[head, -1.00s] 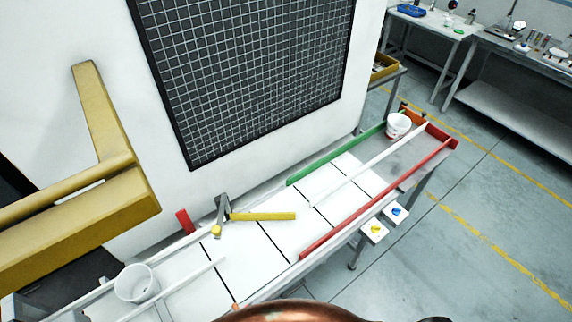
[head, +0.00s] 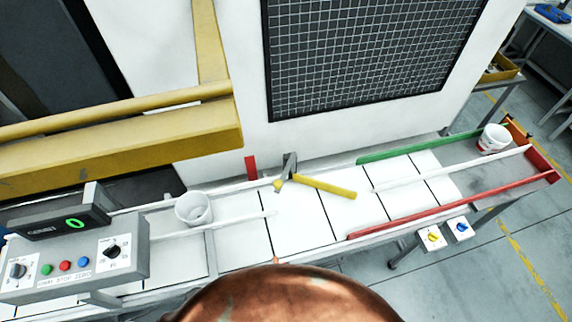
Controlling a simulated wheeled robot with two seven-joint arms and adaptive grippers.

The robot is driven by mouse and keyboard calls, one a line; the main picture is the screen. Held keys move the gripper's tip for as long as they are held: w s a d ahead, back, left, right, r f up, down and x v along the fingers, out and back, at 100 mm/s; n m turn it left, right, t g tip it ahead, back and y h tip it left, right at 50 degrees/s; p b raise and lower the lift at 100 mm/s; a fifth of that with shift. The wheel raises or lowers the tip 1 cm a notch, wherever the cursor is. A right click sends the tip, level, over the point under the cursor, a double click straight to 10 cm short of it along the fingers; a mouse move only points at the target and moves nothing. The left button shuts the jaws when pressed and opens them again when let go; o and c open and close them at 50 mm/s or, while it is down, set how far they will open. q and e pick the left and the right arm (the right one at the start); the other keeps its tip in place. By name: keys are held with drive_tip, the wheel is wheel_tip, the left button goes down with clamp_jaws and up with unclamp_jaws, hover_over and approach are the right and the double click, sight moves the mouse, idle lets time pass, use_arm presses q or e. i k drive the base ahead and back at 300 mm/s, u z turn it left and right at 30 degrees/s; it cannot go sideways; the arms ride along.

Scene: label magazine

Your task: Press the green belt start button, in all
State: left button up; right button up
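The green belt start button (head: 47,269) is the leftmost of three round buttons on the grey control box (head: 75,275) at the lower left. A red button (head: 65,266) and a blue button (head: 83,262) sit to its right. Dark knobs flank the row, and a dark display (head: 62,222) with a green 0 stands above. The lettering under the buttons is too small to read surely. Neither of my grippers is in view. A copper-coloured rounded part of my body hides the bottom middle.
The white belt runs right from the box, with a white cup (head: 194,208) near it and a yellow diverter arm (head: 325,187) across it. Another white cup (head: 493,139) stands at the far right end.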

sight(46, 269)
drive_tip(key=u, duration=2.2)
